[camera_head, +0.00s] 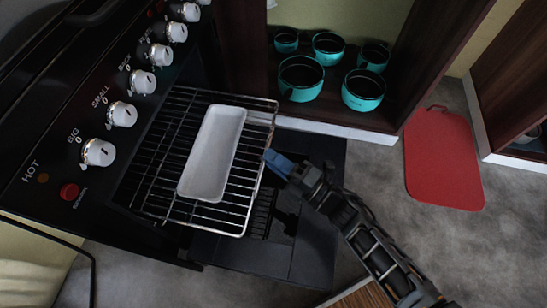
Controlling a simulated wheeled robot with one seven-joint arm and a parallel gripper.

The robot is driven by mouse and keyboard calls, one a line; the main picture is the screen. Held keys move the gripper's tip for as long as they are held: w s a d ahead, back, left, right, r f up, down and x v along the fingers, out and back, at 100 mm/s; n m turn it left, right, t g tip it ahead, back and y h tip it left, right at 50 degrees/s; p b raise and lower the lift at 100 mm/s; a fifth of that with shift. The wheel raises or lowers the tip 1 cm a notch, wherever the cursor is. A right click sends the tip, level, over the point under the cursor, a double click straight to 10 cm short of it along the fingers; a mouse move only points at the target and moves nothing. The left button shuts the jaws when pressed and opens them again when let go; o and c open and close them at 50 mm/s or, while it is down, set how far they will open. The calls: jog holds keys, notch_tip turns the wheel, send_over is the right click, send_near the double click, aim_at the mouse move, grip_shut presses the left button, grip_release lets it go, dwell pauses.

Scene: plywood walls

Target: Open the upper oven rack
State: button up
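The upper oven rack (232,216) is a wire grid that sticks out of the black oven, below the row of white knobs. A white rectangular tray (212,155) lies on it. My gripper (270,158) has blue fingertips at the rack's right front edge, near its middle. The fingertips look very close to the front bar. I cannot tell whether they touch or grip it. The oven's inside is mostly hidden under the control panel.
The black oven door (306,240) is folded down below the rack. An open cabinet (340,125) with several teal cups and pots stands at the top. A red board (442,160) lies on the grey floor at right. A brown cabinet (510,80) stands at far right.

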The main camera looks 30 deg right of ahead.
jog(key=shift+o, duration=0.4)
jog(key=v, duration=0.7)
jog(key=shift+s+d, duration=0.2)
jog(key=shift+s, duration=0.15)
jog(key=shift+f, duration=0.1)
